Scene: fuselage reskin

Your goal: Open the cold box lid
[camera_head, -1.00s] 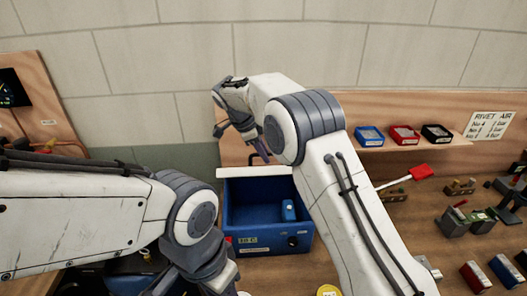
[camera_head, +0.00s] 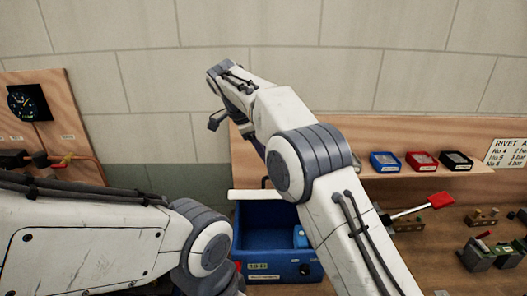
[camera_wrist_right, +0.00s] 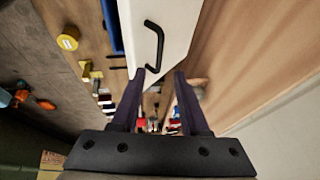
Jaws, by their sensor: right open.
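The cold box (camera_head: 283,266) is blue and stands on the bench in the head view. Its inside shows from above, with a small blue item (camera_head: 300,237) in it. The white lid (camera_head: 262,194) is raised and shows as a narrow strip along the box's back edge. In the right wrist view the lid (camera_wrist_right: 175,22) is a white panel with a black bar handle (camera_wrist_right: 155,45). My right gripper (camera_wrist_right: 160,74) is open and empty, with its fingertips just short of the handle. In the head view its fingers are largely hidden behind my right arm. My left gripper is out of view.
A shelf behind the bench holds blue (camera_head: 384,162), red (camera_head: 421,161) and black (camera_head: 457,161) bins. A red-ended tool (camera_head: 440,200) and several small fixtures lie to the right. A gauge panel (camera_head: 60,125) stands at the left. The wall is close behind.

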